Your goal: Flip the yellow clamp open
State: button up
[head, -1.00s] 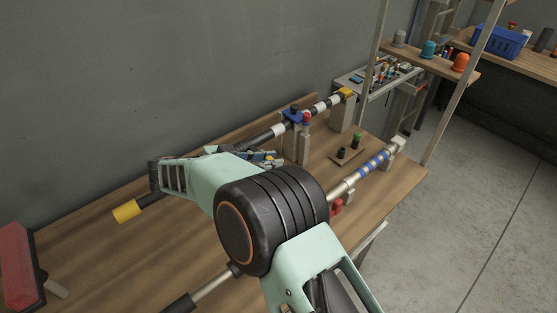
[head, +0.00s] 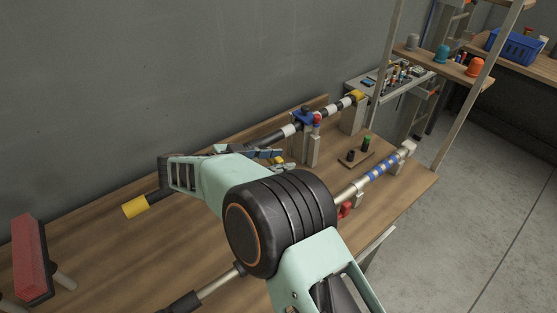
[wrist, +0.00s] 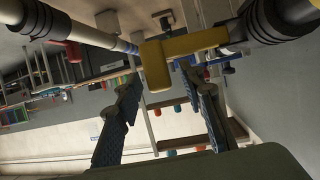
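The yellow clamp (wrist: 185,48) shows in the wrist view as a thick yellow L-shaped lever between two pale pipes with black ribbed sleeves. Its short end lies in the picture between my two fingertips. My gripper (wrist: 160,78) has its blue-grey fingers spread apart, with a clear gap between them. I cannot tell whether either finger touches the lever. In the head view my gripper (head: 280,159) shows partly behind my arm, and a small yellow patch (head: 277,160) shows by its fingers. The rest of the clamp is hidden there.
A blue clamp (head: 303,117) on a post and a red clamp (head: 345,209) are close by on the wooden bench (head: 95,255). A small board (head: 352,161) with black and green pegs lies between the pipes. A red block (head: 30,258) stands at the left.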

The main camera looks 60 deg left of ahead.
jog(key=v, duration=1.2)
jog(key=shift+w, duration=0.1)
